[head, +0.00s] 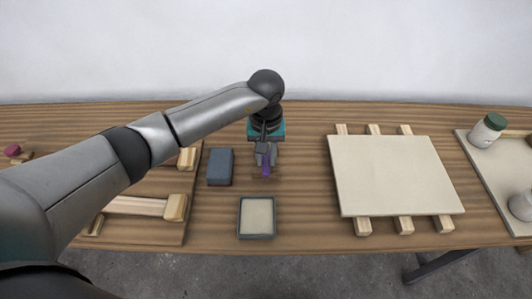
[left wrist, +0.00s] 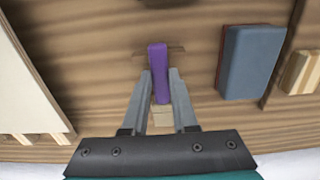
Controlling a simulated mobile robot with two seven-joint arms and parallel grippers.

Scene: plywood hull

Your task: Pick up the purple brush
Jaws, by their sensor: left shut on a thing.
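The purple brush (head: 266,170) is in the middle of the table in the head view, at the tips of my left gripper (head: 266,155). In the left wrist view the purple brush (left wrist: 158,72) stands out between the two grey fingers of my left gripper (left wrist: 160,80), which is shut on it. A pale wooden part (left wrist: 161,116) shows below the purple part, between the fingers. I cannot tell whether the brush touches the table. My right gripper is not in view.
A blue-grey block (head: 220,167) lies just left of the brush. A shallow grey-rimmed tray (head: 241,218) is in front. A pale board (head: 395,175) on wooden slats is to the right. Jars, one green-lidded (head: 487,131), stand far right. Wooden pieces (head: 176,207) lie left.

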